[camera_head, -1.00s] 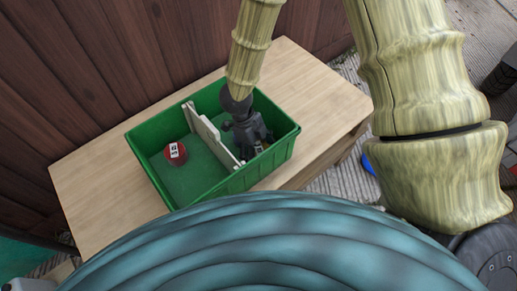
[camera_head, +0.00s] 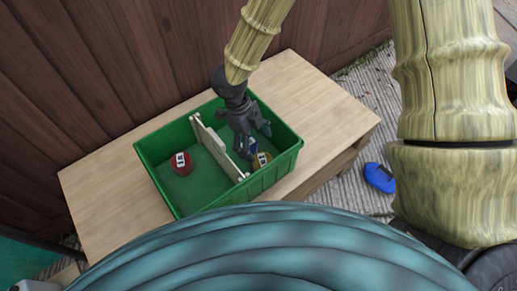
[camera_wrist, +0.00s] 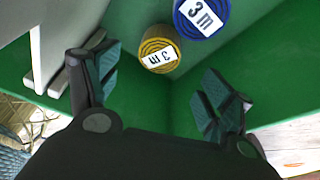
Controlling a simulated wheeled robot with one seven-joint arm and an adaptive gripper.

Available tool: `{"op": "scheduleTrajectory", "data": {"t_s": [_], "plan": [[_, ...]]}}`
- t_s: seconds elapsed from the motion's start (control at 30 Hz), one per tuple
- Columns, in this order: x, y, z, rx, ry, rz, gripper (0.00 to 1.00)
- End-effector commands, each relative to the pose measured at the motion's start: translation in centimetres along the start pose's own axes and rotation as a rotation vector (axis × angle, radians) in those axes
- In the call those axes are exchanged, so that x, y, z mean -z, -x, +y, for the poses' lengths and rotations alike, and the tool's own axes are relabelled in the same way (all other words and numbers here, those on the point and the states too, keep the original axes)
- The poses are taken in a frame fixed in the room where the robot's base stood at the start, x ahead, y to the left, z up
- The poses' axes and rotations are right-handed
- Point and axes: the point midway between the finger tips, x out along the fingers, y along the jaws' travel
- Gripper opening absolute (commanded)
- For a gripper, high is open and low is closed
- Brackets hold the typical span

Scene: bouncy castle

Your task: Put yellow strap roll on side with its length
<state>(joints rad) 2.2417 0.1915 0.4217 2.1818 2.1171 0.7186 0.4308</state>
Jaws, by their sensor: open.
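The yellow strap roll (camera_wrist: 160,40) lies in the right compartment of the green crate, with a white "3 m" label facing the wrist camera. In the head view the yellow roll (camera_head: 263,159) shows just beyond my fingers, near the crate's right corner. A blue strap roll (camera_wrist: 201,14), also labelled "3 m", sits right beside it in the wrist view. A red strap roll (camera_head: 180,163) with a white label lies in the left compartment. My gripper (camera_head: 250,141) is open and empty, pointing down over the right compartment. In the wrist view my gripper (camera_wrist: 160,74) has its fingers spread, apart from both rolls.
The green crate (camera_head: 160,195) stands on a wooden table (camera_head: 95,205). A white divider (camera_head: 217,147) splits the crate, close to my gripper's left. Crate walls surround the gripper. A blue object (camera_head: 379,177) lies on the floor at right. A wooden wall (camera_head: 90,75) stands behind.

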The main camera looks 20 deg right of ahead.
Motion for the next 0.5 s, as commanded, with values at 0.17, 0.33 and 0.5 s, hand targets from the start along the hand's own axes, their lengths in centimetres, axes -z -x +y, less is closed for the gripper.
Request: {"op": "scheduleTrajectory", "data": {"t_s": [0.17, 0.33, 0.5], "plan": [[0.0, 1.9, 0.0, 0.000, 0.000, -0.001, 0.81], [0.0, 2.4, 0.0, 0.000, 0.000, 0.001, 0.81], [0.0, 2.4, 0.0, 0.000, 0.000, 0.001, 0.81]]}}
